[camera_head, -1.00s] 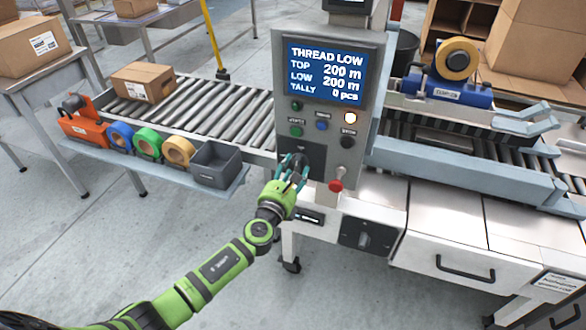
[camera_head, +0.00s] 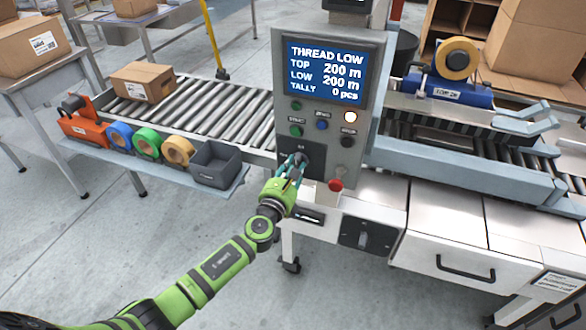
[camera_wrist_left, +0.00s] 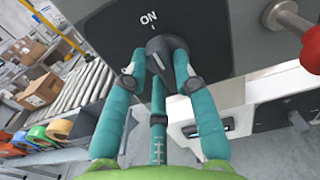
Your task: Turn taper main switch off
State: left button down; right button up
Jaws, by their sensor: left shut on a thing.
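The main switch is a dark rotary knob (camera_wrist_left: 165,50) on a black plate (camera_wrist_left: 195,25) marked "ON" above it, low on the grey control panel (camera_head: 377,65). My left gripper (camera_head: 293,163) reaches up to it from below, and it also shows in the left wrist view (camera_wrist_left: 160,82). Its teal fingers are shut around the knob, hiding the knob's sides and lower part. The panel screen (camera_head: 326,72) is lit and reads "THREAD LOW". My right gripper is in neither view.
A red mushroom button (camera_head: 335,185) sits just right of the switch. Several small buttons and a lit white lamp (camera_head: 350,117) are above. A grey bin (camera_head: 215,165) and tape rolls stand on a shelf at left. A second rotary switch (camera_head: 363,240) is lower right.

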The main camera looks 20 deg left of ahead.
pick_arm(q)
jog(key=shift+f+n+b, duration=0.15)
jog(key=shift+n+b, duration=0.65)
jog(key=shift+n, duration=2.1)
jog(key=shift+f+n+b, duration=0.15)
jog(key=shift+n+b, duration=0.65)
jog(key=shift+n, duration=2.1)
jog(key=shift+f+n+b, duration=0.15)
jog(key=shift+n+b, duration=0.65)
jog(key=shift+n, duration=2.1)
jog(key=c, duration=1)
grip_release()
